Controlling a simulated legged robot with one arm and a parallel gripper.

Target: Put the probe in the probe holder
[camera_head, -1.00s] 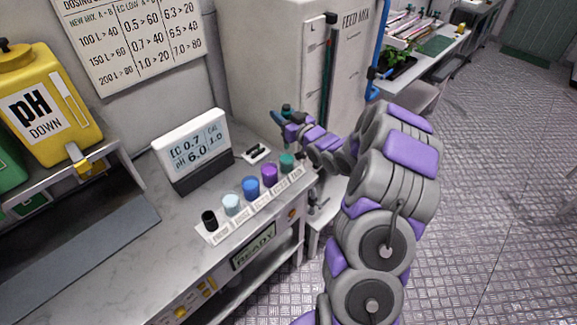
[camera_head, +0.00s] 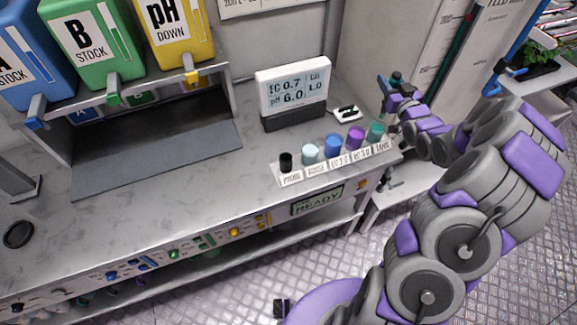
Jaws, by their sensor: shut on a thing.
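My gripper (camera_head: 391,91) is at the right end of the bench, above and behind the teal cup. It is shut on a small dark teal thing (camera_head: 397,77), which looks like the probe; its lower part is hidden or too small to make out. The probe holder, a small black cup (camera_head: 286,162), stands upright at the left end of a white labelled strip (camera_head: 277,180) on the bench. The label below it seems to read PROBE. My gripper is well to the right of the holder and apart from it.
Along the strip stand a pale cup (camera_head: 311,153), a blue cup (camera_head: 333,146), a purple cup (camera_head: 355,138) and a teal cup (camera_head: 375,133). A meter (camera_head: 293,92) stands behind them. Stock containers (camera_head: 98,38) sit on a shelf at left.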

